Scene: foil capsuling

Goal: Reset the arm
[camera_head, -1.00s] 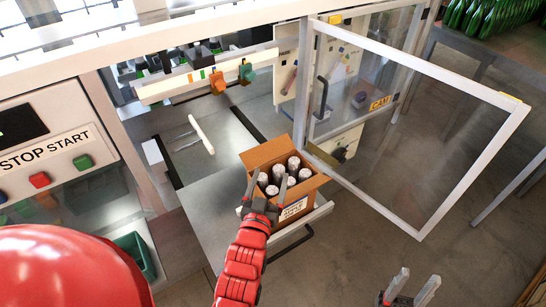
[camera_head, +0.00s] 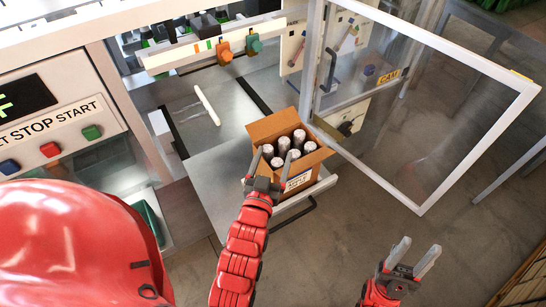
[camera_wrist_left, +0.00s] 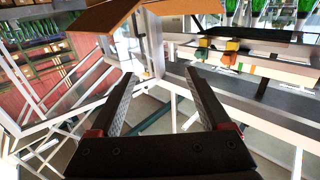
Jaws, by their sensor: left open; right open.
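My left gripper (camera_head: 271,161) is open at the near side of an open cardboard box (camera_head: 298,181). Its fingers point up at the box's near rim; whether they touch it is unclear. Several silver-capped bottles (camera_head: 284,145) stand in the box. In the left wrist view the left gripper's two fingers (camera_wrist_left: 160,80) are spread with nothing between them. A brown cardboard flap (camera_wrist_left: 105,15) shows above them. My right gripper (camera_head: 418,247) is open and empty over the floor at lower right.
A framed clear door (camera_head: 445,55) stands open right of the box. A white rod (camera_head: 207,105) lies on the metal work surface (camera_head: 215,130). Orange (camera_head: 225,51) and green (camera_head: 254,45) parts sit on a white rail. A button panel (camera_head: 50,130) is at left.

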